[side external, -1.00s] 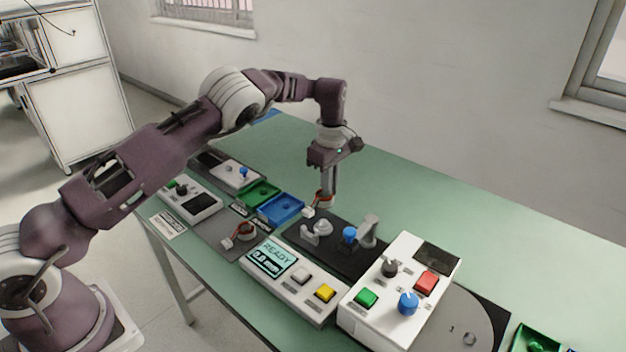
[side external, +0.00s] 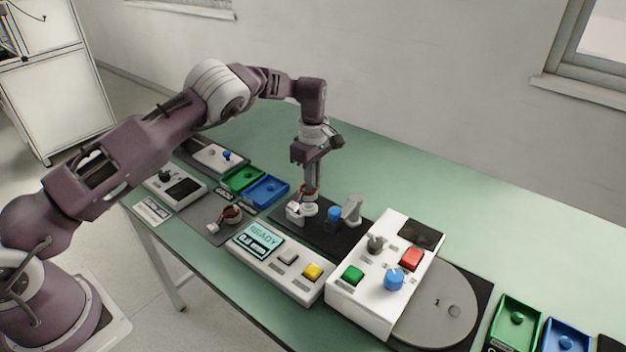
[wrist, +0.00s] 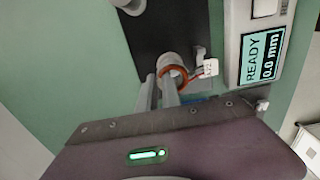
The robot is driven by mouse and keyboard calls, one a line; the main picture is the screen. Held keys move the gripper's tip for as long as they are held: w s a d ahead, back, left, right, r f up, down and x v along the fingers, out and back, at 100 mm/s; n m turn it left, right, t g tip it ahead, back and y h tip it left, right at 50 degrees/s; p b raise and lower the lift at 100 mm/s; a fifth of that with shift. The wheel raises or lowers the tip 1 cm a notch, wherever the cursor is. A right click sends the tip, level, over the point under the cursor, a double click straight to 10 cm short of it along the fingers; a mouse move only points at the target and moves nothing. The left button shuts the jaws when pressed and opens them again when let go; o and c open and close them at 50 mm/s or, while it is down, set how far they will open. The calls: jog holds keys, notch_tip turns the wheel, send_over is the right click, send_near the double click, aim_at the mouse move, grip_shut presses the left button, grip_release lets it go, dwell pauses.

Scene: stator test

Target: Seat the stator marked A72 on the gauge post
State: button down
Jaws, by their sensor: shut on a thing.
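My gripper (side external: 309,187) points down and is shut on a stator (side external: 308,192), a small ring with copper-coloured windings and a white tag. In the wrist view the ring (wrist: 174,76) is at the fingertips, and its tag (wrist: 210,68) sticks out to the right; the mark is too small to read surely. The stator is over the pale gauge post (side external: 308,210) on the dark gauge plate (side external: 346,240). I cannot tell whether it touches the post. A second copper-wound stator (side external: 231,214) lies on the grey mat (side external: 196,216), its tag unreadable.
A blue knob (side external: 334,213) and an upright grey lever (side external: 352,209) stand right of the post. The gauge display (side external: 259,239) reads READY, 0.0 mm in the wrist view. A button box (side external: 387,270), turntable (side external: 436,306) and green (side external: 242,179) and blue (side external: 267,191) trays surround it.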

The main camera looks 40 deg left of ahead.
jog(key=shift+f, duration=0.65)
jog(key=shift+f, duration=0.5)
jog(key=c, duration=1.5)
grip_release()
jog(key=shift+o, duration=0.2)
notch_tip(320, 180, up, 7)
jog(key=shift+r, duration=0.1)
